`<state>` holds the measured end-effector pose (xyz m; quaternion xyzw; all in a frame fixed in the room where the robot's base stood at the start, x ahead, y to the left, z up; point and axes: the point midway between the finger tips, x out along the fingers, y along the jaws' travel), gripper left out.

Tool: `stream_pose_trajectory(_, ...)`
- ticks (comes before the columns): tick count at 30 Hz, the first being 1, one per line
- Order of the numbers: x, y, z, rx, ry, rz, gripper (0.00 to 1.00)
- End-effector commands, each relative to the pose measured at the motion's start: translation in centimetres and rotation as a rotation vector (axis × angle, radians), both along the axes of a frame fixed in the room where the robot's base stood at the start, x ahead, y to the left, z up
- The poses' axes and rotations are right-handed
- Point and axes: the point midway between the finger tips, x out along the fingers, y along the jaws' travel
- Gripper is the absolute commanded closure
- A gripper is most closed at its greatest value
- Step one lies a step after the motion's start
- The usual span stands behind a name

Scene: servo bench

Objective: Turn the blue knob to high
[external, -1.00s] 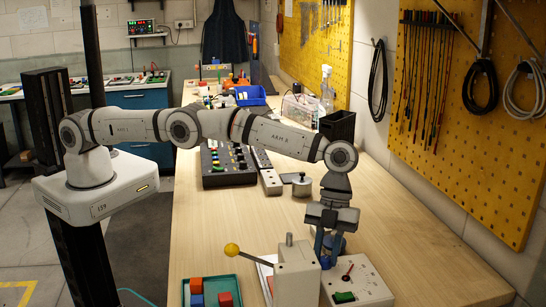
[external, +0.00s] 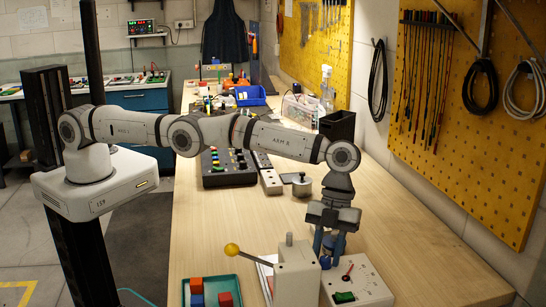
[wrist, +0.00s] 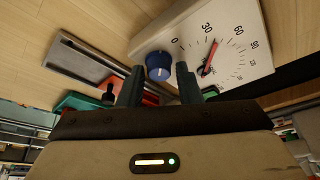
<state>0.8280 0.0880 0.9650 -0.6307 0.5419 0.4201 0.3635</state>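The blue knob (wrist: 158,65) is on the cream control box (wrist: 240,40), left of a printed dial with a red needle (wrist: 208,58). The needle lies between the 30 and 60 marks. The knob also shows in the external view (external: 326,262), low beside the box's (external: 365,283) left side. My gripper (wrist: 160,68) points at the knob, its two dark fingers apart. The knob appears between and just past the fingertips, with a gap on each side. In the external view my gripper (external: 329,253) is just above the knob. The knob's setting is too small to read.
A cream block with a yellow-ball lever (external: 232,250) stands close to the left of my gripper. A green tray (external: 212,280) with red and blue blocks is farther left. A green switch (external: 344,297) is on the control box's front. The bench right of the box is clear.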

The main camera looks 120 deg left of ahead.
Motion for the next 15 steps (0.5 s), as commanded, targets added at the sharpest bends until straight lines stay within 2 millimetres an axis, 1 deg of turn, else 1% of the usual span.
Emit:
stream_pose_trajectory(1,-0.02,-0.01,-0.04,0.0,0.001,0.0,0.65)
stream_pose_trajectory(5,-0.04,-0.01,-0.09,0.0,0.002,0.0,0.54)
stream_pose_trajectory(15,-0.07,0.0,-0.21,-0.001,0.004,0.004,0.54)
